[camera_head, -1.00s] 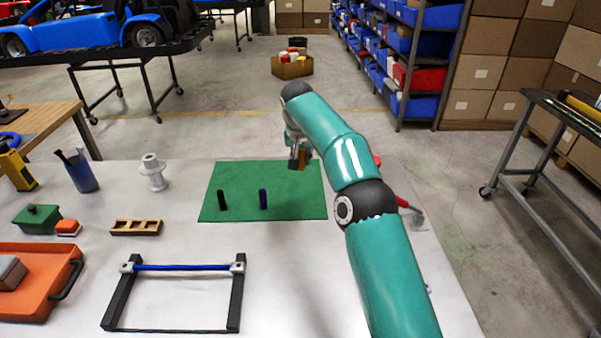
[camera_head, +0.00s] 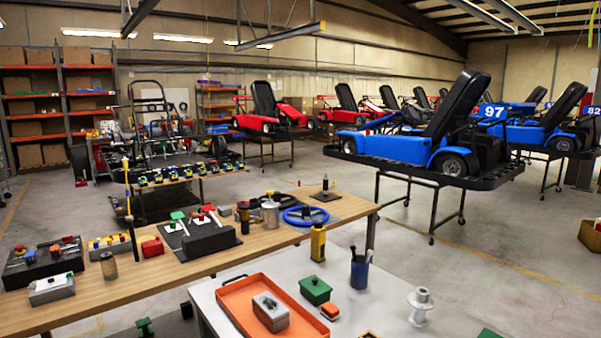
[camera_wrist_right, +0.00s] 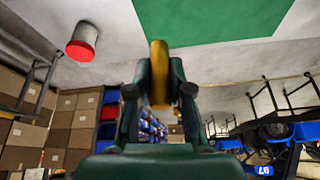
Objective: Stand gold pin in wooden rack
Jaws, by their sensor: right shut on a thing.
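In the right wrist view my right gripper (camera_wrist_right: 160,78) is shut on the gold pin (camera_wrist_right: 159,52), whose end sticks out past the fingertips. The green mat (camera_wrist_right: 215,18) lies beyond the pin there, and the pin looks clear of it. In the head view only a sliver of the wooden rack (camera_head: 368,334) shows at the bottom edge; its slots are hidden. Neither of my grippers shows in the head view.
An orange tray (camera_head: 243,318) with a grey box stands on the white table, near a green box (camera_head: 315,290), a blue pen cup (camera_head: 359,272) and a white spool (camera_head: 420,305). A wooden bench (camera_head: 180,275) is behind.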

